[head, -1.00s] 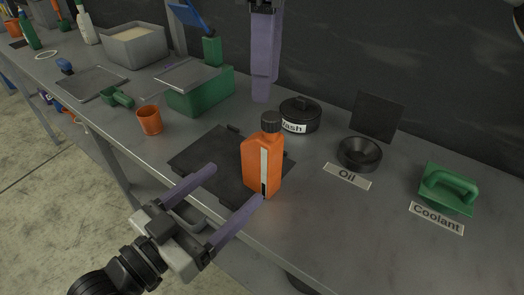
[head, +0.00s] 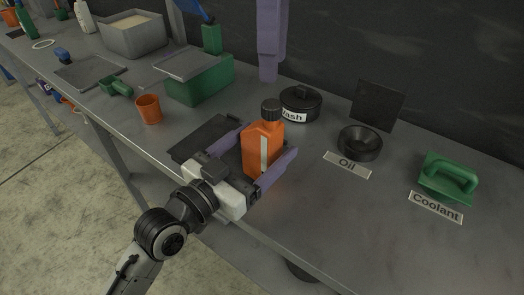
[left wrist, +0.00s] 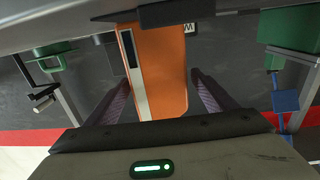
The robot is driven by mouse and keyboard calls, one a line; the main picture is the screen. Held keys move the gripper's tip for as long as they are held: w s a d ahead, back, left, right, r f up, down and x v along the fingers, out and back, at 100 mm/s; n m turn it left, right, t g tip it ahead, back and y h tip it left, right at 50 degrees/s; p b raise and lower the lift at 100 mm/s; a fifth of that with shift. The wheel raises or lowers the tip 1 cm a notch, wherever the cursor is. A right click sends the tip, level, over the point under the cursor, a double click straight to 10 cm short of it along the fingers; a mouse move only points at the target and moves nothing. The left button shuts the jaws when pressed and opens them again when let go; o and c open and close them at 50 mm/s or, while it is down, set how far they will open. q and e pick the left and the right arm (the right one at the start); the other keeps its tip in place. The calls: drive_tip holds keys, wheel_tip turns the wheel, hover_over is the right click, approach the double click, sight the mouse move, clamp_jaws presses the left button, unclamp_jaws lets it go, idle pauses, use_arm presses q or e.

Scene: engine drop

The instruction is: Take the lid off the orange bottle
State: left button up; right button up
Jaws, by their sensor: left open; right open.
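The orange bottle (head: 262,143) stands upright on the bench, its black lid (head: 271,109) on. My left gripper (head: 265,143) reaches in from the lower left, open, with one finger on each side of the bottle's body, below the lid. I cannot tell whether the fingers touch it.
The black Wash pot (head: 300,106) stands close behind the bottle. The Oil bowl (head: 359,143) and green Coolant handle (head: 447,178) are to the right. A dark mat (head: 203,137), orange cup (head: 149,109) and green box (head: 203,82) are to the left. The front-right bench is clear.

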sight(272, 104)
use_arm(q)
drive_tip(key=shift+c, duration=0.4)
clamp_jaws()
use_arm(e)
drive_tip(key=m, duration=1.2)
drive_tip(key=shift+m, duration=0.3)
drive_tip(key=m, duration=0.5)
drive_tip(key=shift+f+m, duration=0.3)
drive_tip(key=shift+f, duration=0.2)
wheel_tip(272, 104, down, 7)
